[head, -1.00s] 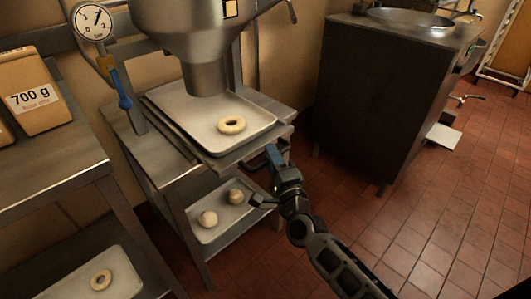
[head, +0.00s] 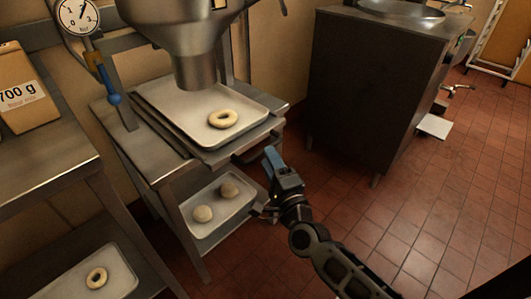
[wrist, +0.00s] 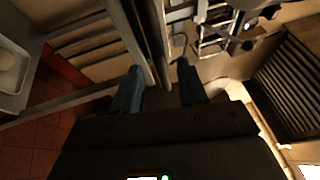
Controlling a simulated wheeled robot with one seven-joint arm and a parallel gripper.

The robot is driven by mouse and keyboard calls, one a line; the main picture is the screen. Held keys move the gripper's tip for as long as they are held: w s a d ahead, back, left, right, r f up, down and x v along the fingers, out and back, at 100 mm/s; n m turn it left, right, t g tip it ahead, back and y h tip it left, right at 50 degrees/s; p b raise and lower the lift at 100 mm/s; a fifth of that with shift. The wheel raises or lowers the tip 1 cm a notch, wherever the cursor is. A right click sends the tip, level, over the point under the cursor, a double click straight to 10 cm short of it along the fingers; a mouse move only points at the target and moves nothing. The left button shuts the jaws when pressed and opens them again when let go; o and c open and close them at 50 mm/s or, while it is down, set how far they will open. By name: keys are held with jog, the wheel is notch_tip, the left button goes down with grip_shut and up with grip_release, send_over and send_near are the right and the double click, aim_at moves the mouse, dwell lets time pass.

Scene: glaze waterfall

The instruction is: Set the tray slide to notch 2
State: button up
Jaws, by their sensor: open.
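The tray slide (head: 215,158) is a metal plate under a grey tray (head: 170,101), on the steel stand below the hopper spout. A ring-shaped piece of dough (head: 223,119) lies on the tray. My gripper (head: 271,160) is just off the front right corner of the stand, below tray height, with blue fingers. In the wrist view my gripper (wrist: 160,88) is open, with a metal rail or edge (wrist: 152,45) seen beyond and between its fingers. I cannot tell whether it touches anything. No notch marks can be read.
A lower shelf tray (head: 222,211) holds two dough balls. A steel table with a 700 g box (head: 22,95) stands at left. A dark cabinet (head: 375,90) with a basin stands at right. The tiled floor (head: 420,215) between is mostly clear.

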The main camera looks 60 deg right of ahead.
jog(key=shift+v, duration=1.9)
jog(key=s+a+r+n+y+p, duration=0.1)
jog(key=s+a+r+n+y, duration=0.3)
jog(key=s+a+n, duration=0.3)
jog(key=s+a+r+n+g+y+p, duration=0.1)
jog(key=s+a+r+n+y, duration=0.3)
jog(key=n, duration=0.6)
jog(key=s+a+r+n+y+p, duration=0.2)
jog(key=s+a+r+n+y, duration=0.1)
jog(key=s+a+n, duration=0.6)
jog(key=shift+s+a+r+y, duration=0.35)
jog(key=shift+s+r, duration=0.3)
jog(key=shift+s, duration=0.45)
